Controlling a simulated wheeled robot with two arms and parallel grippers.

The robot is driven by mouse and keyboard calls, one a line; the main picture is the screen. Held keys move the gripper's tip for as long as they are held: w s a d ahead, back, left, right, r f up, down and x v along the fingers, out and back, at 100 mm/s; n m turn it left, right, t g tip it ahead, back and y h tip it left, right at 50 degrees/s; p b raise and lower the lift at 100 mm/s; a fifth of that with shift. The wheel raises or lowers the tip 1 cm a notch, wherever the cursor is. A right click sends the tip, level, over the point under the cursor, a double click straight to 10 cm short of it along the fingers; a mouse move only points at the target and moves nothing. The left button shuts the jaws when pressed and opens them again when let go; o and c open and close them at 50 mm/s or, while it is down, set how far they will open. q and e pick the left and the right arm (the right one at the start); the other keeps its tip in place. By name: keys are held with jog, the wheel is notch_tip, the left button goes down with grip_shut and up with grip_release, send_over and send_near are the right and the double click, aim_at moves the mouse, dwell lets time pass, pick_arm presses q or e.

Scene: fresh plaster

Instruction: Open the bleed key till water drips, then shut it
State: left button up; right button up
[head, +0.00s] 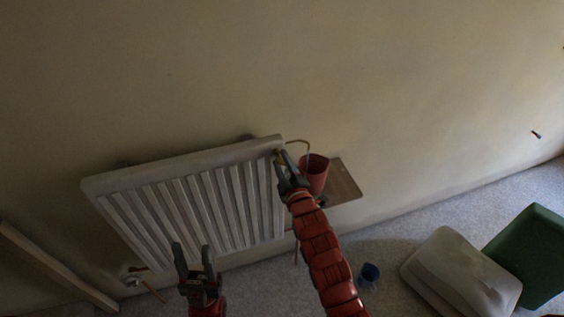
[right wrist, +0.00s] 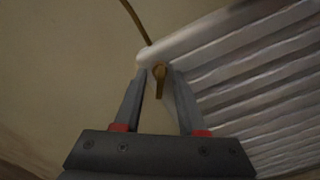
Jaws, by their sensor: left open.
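The brass bleed key (right wrist: 159,82) sits at the top corner of the white ribbed radiator (head: 185,165) and points down in the right wrist view. My right gripper (head: 282,158) is at that corner. In the right wrist view its fingers (right wrist: 158,75) stand on either side of the key, with narrow gaps. A thin tube (head: 300,142) curves from the corner towards a red cup (head: 316,170). No drip can be made out, and the cup's inside is too dark to read. My left gripper (head: 192,262) is open and empty, in front of the radiator's lower part.
A flat brown board (head: 345,185) is behind and beside the cup. A small blue cup (head: 370,272) stands on the grey floor. A pale rounded bundle (head: 455,275) and a green box (head: 530,250) lie at right. A wooden beam (head: 50,262) leans at lower left.

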grip_shut()
jog(key=shift+f+m+b, duration=0.2)
jog(key=shift+m+b, duration=0.5)
jog(key=shift+b, duration=0.1)
jog(key=m+b, duration=0.3)
jog(key=m, duration=0.1)
jog(key=shift+b, duration=0.4)
jog(key=m+b, duration=0.2)
jog(key=m, duration=0.1)
jog(key=shift+m+b, duration=0.5)
jog(key=shift+m, duration=0.9)
grip_release()
jog(key=shift+r, duration=0.15)
